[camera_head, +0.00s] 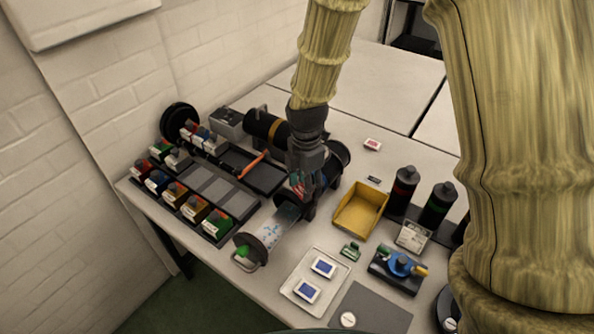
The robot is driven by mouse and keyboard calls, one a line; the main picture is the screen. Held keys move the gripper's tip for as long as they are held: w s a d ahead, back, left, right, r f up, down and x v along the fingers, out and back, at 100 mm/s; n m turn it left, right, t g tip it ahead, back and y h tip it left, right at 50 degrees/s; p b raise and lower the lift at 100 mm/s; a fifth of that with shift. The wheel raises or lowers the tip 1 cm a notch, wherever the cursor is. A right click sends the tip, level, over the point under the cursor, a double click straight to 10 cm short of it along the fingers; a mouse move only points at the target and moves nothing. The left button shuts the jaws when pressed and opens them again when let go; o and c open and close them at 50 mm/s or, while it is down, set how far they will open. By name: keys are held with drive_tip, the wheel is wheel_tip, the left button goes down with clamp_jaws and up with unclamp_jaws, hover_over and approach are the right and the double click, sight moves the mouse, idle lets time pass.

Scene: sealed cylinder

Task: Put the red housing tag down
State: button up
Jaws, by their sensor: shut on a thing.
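My gripper (303,188) points down above the black ring at the open end of the cylinder, near the middle of the table. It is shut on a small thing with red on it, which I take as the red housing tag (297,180). Most of the tag is hidden by the fingers, and a little teal shows beside it. I cannot tell whether it touches anything below. The black cylinder (262,128) with a yellow band lies behind and left of the gripper. A clear tube with a round end cap (250,248) extends in front.
A yellow bin (361,210) stands right of the gripper, with dark bottles (403,188) beyond. A black rack (222,236) with several coloured blocks is left. A white tray (318,305) holds two blue-faced cards. A small red-and-white piece (373,144) lies behind on clear table.

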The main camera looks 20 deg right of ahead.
drive_tip(key=w, duration=0.2)
drive_tip(key=w+p, duration=0.1)
drive_tip(key=w, duration=0.1)
drive_tip(key=w+p, duration=0.1)
drive_tip(key=w, duration=0.1)
drive_tip(key=shift+w+d+f, duration=0.1)
drive_tip(key=shift+w+f, duration=0.15)
drive_tip(key=shift+w, duration=0.1)
drive_tip(key=shift+s+f+p, duration=0.15)
drive_tip(key=shift+f+p, duration=0.25)
drive_tip(key=shift+p, duration=0.15)
drive_tip(key=shift+f+p, duration=0.6)
drive_tip(key=shift+f, duration=0.7)
drive_tip(key=shift+f, duration=0.15)
drive_tip(key=o, duration=0.8)
drive_tip(key=shift+c, duration=0.2)
wheel_tip(320, 180, up, 12)
drive_tip(key=b, duration=0.4)
drive_tip(key=shift+r+b, duration=0.2)
drive_tip(key=shift+b, duration=0.1)
